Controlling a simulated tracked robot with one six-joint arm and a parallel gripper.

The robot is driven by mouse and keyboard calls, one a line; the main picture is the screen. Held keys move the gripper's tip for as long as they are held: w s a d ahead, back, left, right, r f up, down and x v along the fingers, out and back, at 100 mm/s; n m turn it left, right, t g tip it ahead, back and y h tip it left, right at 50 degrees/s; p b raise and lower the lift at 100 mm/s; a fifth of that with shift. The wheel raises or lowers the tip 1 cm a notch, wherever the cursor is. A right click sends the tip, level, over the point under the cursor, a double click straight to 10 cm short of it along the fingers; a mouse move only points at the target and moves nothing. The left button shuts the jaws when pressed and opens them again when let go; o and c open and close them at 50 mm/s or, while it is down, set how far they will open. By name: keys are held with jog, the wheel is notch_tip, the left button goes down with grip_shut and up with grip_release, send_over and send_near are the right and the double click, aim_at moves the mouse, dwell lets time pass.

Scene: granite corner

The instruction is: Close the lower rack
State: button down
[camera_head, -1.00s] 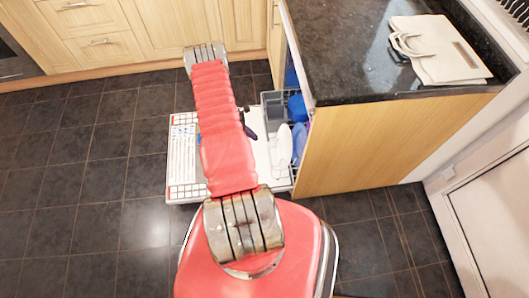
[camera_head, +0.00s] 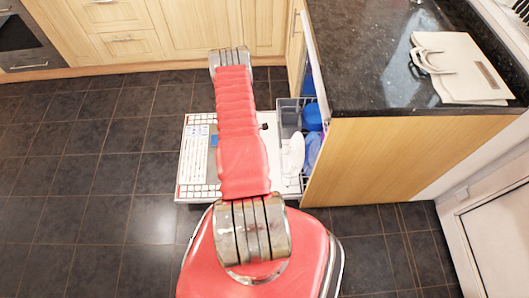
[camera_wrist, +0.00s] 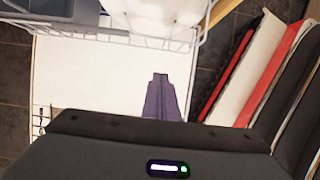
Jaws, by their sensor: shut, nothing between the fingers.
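The lower rack (camera_head: 290,180) of the dishwasher is pulled partly out over the open white door (camera_head: 197,165), with blue and white dishes in it. In the wrist view the rack's white wire edge (camera_wrist: 110,36) runs across the top, with a grey basket (camera_wrist: 50,8) at its left end. My gripper (camera_wrist: 160,78) is shut and empty over the white inner door, with its tips below the rack's wire edge in the picture and seemingly apart from it. In the head view my arm hides most of the gripper; a small dark part (camera_head: 264,126) shows beside it.
A dark granite counter (camera_head: 370,60) with a wooden side panel (camera_head: 400,155) stands to the right, holding a white bag (camera_head: 460,68). Wooden cabinets (camera_head: 190,35) line the back. Dark tiled floor (camera_head: 90,190) is free on the left.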

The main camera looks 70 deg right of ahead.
jog(key=s+d+f, duration=0.2)
jog(key=s+f, duration=0.4)
jog(key=f, duration=0.1)
jog(key=shift+s+d+f, duration=0.25)
jog(key=shift+d+f, duration=0.05)
jog(key=shift+f, duration=0.1)
jog(key=shift+s, duration=0.1)
